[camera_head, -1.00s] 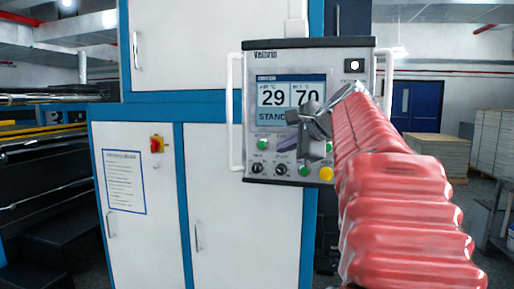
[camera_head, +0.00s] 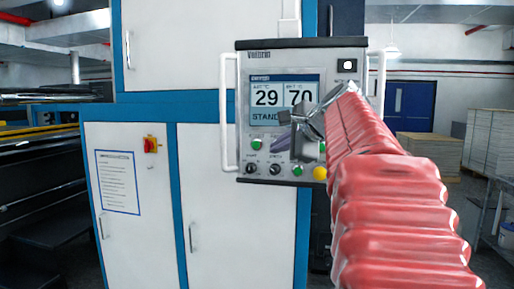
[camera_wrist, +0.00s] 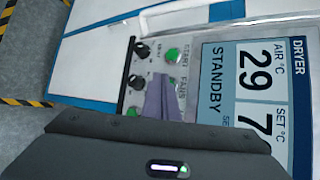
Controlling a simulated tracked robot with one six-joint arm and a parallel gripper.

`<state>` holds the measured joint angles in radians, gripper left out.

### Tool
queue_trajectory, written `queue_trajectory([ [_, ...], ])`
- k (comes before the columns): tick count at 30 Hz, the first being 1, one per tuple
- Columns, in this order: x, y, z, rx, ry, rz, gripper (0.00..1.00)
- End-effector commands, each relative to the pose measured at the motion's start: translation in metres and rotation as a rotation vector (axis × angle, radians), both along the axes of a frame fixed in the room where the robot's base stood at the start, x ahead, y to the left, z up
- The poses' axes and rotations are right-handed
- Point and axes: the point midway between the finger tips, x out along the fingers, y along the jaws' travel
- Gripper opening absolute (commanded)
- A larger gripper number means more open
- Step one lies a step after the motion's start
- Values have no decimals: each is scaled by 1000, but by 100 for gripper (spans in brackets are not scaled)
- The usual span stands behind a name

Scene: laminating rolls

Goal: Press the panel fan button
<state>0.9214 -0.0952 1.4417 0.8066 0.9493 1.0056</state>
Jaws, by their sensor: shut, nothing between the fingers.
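The control panel (camera_head: 243,120) with a dryer screen (camera_head: 285,98) reading 29, 70 and STANDBY faces me. Its lower part has a green START button (camera_head: 257,145), which also shows in the wrist view (camera_wrist: 172,54). The FANS label (camera_wrist: 181,88) shows beside my gripper (camera_wrist: 158,80). The fan button itself is mostly or wholly hidden behind the purple-grey fingers. My gripper (camera_head: 277,146) is shut and empty, its tips in front of the button row, just right of START. I cannot tell whether the tips touch the panel.
Black knobs (camera_head: 251,168), a lower green button (camera_head: 297,170) and a yellow button (camera_head: 320,173) sit below. White handles (camera_head: 229,112) flank the panel. A white-blue cabinet (camera_head: 240,220) stands behind, with a red switch (camera_head: 150,145) on its left door.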

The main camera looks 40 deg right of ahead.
Motion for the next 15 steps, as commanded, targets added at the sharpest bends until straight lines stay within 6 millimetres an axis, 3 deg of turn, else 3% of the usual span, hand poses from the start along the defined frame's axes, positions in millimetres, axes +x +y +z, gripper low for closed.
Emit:
queue_trajectory([
  [15,-4,6,1,-1,-1,0,0],
])
